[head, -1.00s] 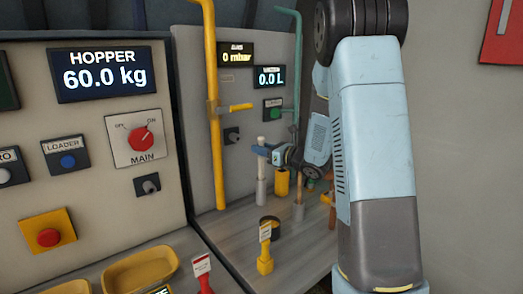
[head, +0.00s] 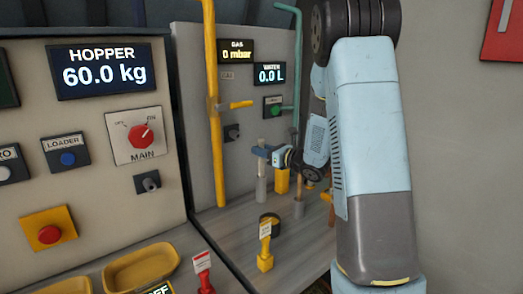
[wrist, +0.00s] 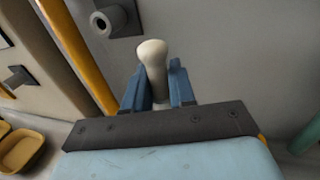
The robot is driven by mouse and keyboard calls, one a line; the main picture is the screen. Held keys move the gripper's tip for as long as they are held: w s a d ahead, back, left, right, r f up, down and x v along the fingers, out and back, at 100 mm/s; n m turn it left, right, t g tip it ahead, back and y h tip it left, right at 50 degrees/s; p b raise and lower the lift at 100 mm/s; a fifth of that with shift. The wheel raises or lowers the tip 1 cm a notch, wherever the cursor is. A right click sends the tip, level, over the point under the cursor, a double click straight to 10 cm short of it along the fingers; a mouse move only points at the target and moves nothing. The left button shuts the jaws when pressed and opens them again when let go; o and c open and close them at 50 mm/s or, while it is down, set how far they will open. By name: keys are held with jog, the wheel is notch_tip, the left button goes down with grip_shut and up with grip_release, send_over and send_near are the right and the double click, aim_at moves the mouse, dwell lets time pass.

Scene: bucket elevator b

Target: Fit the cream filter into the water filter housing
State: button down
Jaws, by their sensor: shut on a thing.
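The cream filter (wrist: 153,58) stands between the blue fingers of my gripper (wrist: 159,92) in the wrist view, its rounded head above them. My gripper (head: 261,151) is shut on it in the head view, above the back of the grey bench. A pale grey upright cylinder (head: 261,187), which looks like the water filter housing, stands directly below the fingers. The filter's lower end is hidden, so I cannot tell how far it is inside the cylinder.
A yellow pipe (head: 214,120) rises left of my gripper, and a green pipe (head: 297,70) to the right. A yellow cylinder (head: 282,181) stands close by.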

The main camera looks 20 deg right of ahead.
jog(key=shift+f, duration=0.85)
jog(key=c, duration=0.8)
grip_release()
jog(key=shift+c, duration=0.2)
jog(key=shift+r, duration=0.25)
jog(key=r, duration=0.3)
jog(key=shift+s+r, duration=0.1)
jog(key=shift+s, duration=0.15)
jog(key=s+r, duration=0.9)
jog(key=s, duration=0.4)
jog(key=shift+s+r, duration=0.15)
jog(key=shift+s, duration=0.1)
